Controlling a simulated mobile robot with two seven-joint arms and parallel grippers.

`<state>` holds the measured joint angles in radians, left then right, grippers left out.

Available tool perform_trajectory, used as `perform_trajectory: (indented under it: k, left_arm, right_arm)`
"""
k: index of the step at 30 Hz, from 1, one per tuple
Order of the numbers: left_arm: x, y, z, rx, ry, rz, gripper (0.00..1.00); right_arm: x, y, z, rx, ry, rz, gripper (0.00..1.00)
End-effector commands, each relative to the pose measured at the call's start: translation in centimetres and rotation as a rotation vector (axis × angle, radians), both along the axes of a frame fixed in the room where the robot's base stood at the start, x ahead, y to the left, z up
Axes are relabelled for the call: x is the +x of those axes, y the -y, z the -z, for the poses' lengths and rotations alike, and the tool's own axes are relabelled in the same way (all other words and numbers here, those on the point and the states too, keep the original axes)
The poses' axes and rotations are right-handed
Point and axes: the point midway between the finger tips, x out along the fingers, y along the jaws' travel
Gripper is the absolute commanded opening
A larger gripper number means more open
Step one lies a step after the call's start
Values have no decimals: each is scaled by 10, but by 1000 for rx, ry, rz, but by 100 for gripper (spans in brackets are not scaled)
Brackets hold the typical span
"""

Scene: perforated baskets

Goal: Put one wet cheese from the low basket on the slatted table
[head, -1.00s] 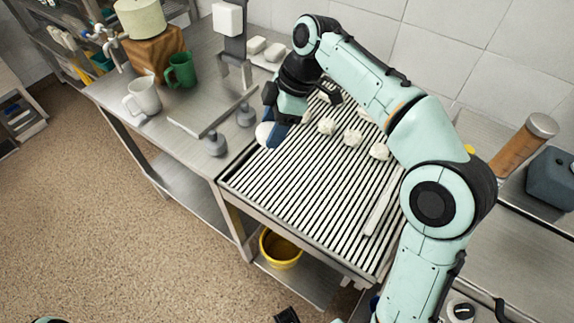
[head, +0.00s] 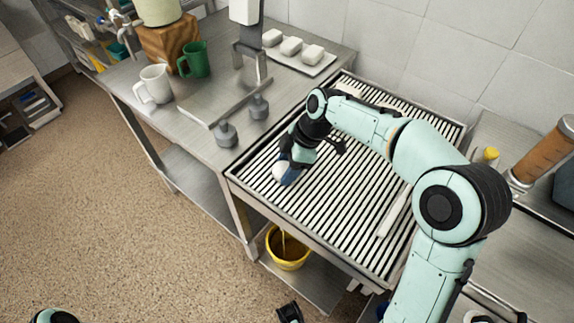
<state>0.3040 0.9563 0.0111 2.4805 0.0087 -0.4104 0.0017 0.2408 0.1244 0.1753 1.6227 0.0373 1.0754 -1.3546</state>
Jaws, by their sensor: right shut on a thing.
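My right gripper (head: 286,172) is shut on a pale, rounded wet cheese (head: 280,171). Its bluish fingers cover part of the cheese. It holds the cheese low over the front left part of the slatted table (head: 300,208); I cannot tell whether the cheese touches the slats. My right arm hides part of the table's middle and back. A dark piece at the bottom edge (head: 288,312) may be my left gripper; its jaws cannot be made out. I cannot make out the low basket.
A steel counter to the left holds a white mug (head: 154,84), a green mug (head: 194,60) and grey weights (head: 226,134). A tray (head: 318,64) with white blocks stands behind. A yellow bucket (head: 287,256) is under the slatted table. The table's front slats are clear.

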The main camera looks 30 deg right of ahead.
Motion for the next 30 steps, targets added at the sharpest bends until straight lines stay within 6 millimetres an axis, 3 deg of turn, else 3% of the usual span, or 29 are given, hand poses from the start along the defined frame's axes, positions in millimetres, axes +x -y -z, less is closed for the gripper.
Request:
perform_trajectory:
  k: [9,10,12,23,30]
  left_arm:
    - [0,0,2,0,2,-1,43]
    - [0,0,1,0,2,-1,43]
    - [0,0,1,0,2,-1,43]
    - [0,0,-1,0,-1,0,43]
    - [-2,0,-7,-2,-8,3,43]
  right_arm:
    - [0,0,2,0,1,0,29]
    - [0,0,1,0,1,0,70]
    - [0,0,1,0,1,0,86]
    - [0,1,-4,-1,3,1,86]
    - [-5,16,-44,-1,6,4,86]
